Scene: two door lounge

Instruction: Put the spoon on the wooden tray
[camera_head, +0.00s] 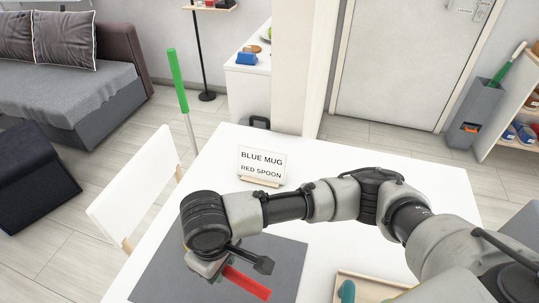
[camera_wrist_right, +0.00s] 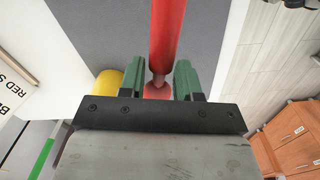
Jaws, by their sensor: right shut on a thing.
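The red spoon (camera_head: 247,284) sticks out of my right gripper (camera_head: 229,270) over the grey mat on the white table. In the right wrist view the spoon (camera_wrist_right: 167,35) passes between the green finger pads of the gripper (camera_wrist_right: 160,80), which is shut on it. I cannot tell whether the spoon touches the mat. The wooden tray (camera_head: 375,275) is at the bottom edge of the head view, right of the gripper and partly hidden by my right arm. A teal object (camera_head: 347,291) shows at the tray's left side. My left gripper is not in view.
A sign (camera_head: 262,166) reading "BLUE MUG, RED SPOON" stands on the white table (camera_head: 330,160). The grey mat (camera_head: 165,268) lies under the gripper. A yellow object (camera_wrist_right: 107,83) shows beside the left finger in the wrist view. A white chair (camera_head: 133,190) stands at the table's left.

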